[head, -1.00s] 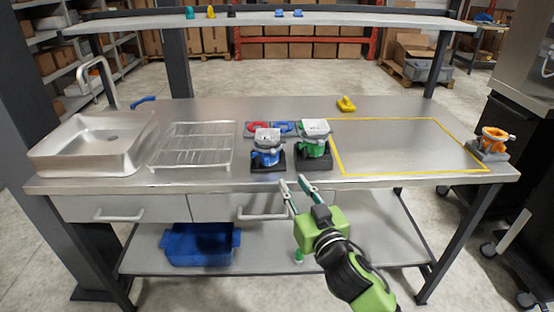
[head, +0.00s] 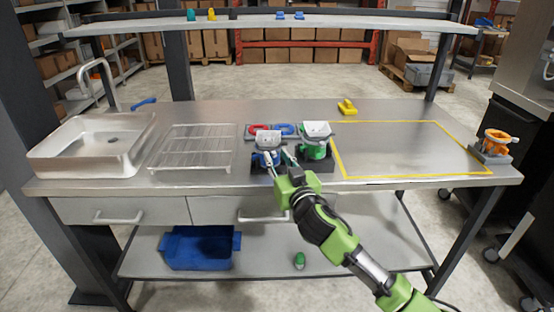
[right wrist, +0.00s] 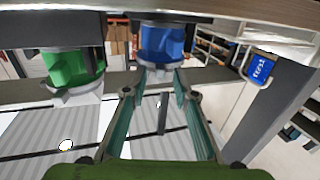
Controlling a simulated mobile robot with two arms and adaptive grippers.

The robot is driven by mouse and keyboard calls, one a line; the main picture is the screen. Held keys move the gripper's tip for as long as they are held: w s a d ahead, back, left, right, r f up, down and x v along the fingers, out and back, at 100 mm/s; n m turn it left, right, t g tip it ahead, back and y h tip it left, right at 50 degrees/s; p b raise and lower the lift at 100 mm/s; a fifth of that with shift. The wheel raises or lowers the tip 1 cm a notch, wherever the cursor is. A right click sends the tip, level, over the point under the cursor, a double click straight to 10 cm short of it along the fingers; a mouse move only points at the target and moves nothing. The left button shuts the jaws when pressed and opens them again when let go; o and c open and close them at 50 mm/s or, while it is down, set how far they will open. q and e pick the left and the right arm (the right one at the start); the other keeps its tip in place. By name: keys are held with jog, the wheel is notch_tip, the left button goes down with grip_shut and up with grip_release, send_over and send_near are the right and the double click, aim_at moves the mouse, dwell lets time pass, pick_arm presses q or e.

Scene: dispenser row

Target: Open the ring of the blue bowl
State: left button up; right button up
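The blue bowl (head: 267,158) sits in a dark stand with a pale grey top piece, near the front edge of the counter. My right gripper (head: 279,157) is in front of it, fingers apart, partly covering its lower part. In the right wrist view the blue bowl (right wrist: 162,42) appears just beyond the spread fingertips of the gripper (right wrist: 155,88), with its pale ring (right wrist: 160,62) near the gap between them. I cannot tell whether a finger touches it. My left gripper is not in view.
The green bowl (head: 314,150) stands close on the right, also in a dark stand. A wire rack (head: 192,147) and a sink (head: 90,148) lie to the left. An orange item (head: 496,142) is at the right end. The yellow-outlined area (head: 400,150) is clear.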

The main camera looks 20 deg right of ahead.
jog(key=shift+w, duration=0.35)
jog(key=shift+c, duration=0.2)
grip_shut()
